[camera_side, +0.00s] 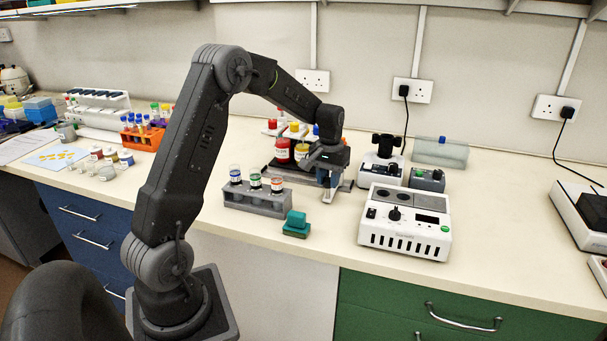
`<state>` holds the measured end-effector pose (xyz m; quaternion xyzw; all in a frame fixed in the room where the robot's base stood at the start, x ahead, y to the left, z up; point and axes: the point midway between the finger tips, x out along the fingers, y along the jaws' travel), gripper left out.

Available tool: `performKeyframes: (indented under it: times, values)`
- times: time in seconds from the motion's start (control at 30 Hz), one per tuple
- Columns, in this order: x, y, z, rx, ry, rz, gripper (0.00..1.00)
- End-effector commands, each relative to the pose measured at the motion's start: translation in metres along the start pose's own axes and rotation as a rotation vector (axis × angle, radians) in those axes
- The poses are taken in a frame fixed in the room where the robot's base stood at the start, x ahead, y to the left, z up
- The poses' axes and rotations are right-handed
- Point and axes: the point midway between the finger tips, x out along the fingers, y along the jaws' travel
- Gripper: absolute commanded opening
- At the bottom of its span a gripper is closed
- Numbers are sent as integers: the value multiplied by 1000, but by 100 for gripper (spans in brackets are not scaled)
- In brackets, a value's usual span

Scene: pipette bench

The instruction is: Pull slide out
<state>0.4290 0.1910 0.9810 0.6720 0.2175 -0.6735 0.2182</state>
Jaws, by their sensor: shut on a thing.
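The slide itself is too small to make out between the fingers. The gripper body hides part of the tray's right end.
A grey rack (256,200) with several capped bottles stands in front left of the gripper. A teal block (296,222) lies in front. A white hotplate device (404,222) and a microscope (381,165) are to the right.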

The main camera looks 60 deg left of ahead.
Motion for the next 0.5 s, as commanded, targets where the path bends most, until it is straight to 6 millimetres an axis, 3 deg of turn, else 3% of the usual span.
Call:
performKeyframes:
  times: [0.1,0.43,0.47,0.5]
  values:
    - [0,14,-3,1,6,0,0]
    - [-1,19,-4,0,9,5,0]
    - [-1,19,-4,0,9,6,31]
    - [-1,19,-4,0,9,6,35]
